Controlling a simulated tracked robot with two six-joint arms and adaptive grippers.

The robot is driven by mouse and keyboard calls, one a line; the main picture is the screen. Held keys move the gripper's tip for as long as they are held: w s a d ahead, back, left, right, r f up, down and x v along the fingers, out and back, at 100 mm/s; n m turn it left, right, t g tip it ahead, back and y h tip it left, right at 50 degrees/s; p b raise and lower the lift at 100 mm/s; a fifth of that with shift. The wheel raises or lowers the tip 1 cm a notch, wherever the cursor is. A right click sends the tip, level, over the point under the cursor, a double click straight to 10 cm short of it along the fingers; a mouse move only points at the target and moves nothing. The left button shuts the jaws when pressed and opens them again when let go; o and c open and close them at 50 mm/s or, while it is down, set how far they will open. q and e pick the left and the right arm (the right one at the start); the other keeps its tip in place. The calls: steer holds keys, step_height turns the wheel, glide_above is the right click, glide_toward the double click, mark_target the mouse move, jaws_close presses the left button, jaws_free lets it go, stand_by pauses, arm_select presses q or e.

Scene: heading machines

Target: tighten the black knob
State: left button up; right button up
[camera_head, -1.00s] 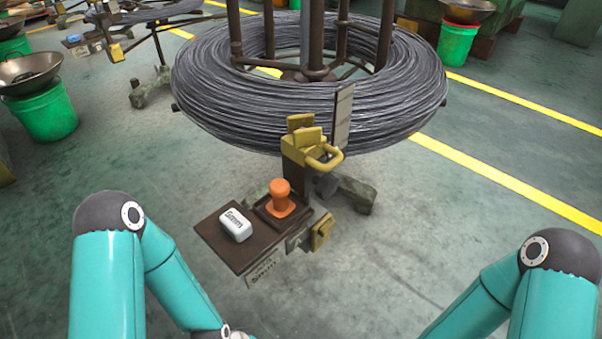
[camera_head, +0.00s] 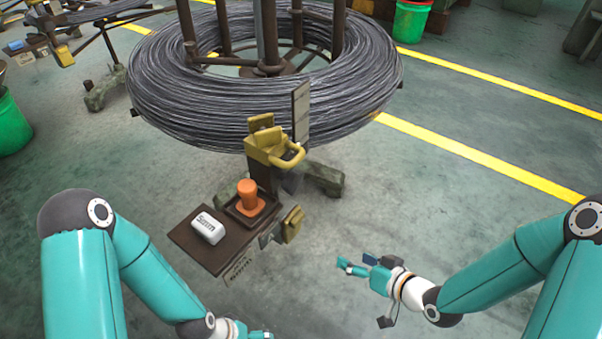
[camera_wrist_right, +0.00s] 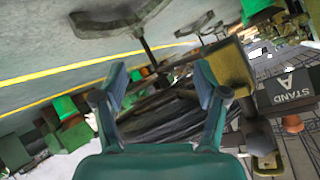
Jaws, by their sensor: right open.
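A small dark part (camera_head: 291,181) hangs just under the yellow clamp (camera_head: 268,148) on the stand in front of the wire coil; it may be the black knob, but it is too small to be sure. My right gripper (camera_head: 354,263) is open and empty over the floor, right of and nearer than the stand, clear of it. In the right wrist view its two fingers (camera_wrist_right: 160,88) are spread apart, with the blurred coil and stand beyond. My left gripper (camera_head: 258,335) shows only partly at the bottom edge, below the small tray.
The brown tray (camera_head: 205,257) holds a white labelled block (camera_head: 208,228) and an orange-handled stamp (camera_head: 249,198). The large wire coil (camera_head: 200,95) stands behind the clamp. A thin upright plate (camera_head: 301,112) rises beside the clamp. Floor right of the stand is clear.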

step_height(320, 180, up, 13)
steer(key=n+t+y+p, duration=0.2)
steer(key=n+y, duration=0.4)
steer(key=y, duration=0.1)
glide_toward(297, 185)
steer(key=b+x, duration=0.2)
steer(key=x, duration=0.8)
steer(key=shift+w+a+b, duration=0.2)
steer(key=shift+a+b, duration=0.15)
arm_select(q)
steer(key=shift+r, duration=0.1)
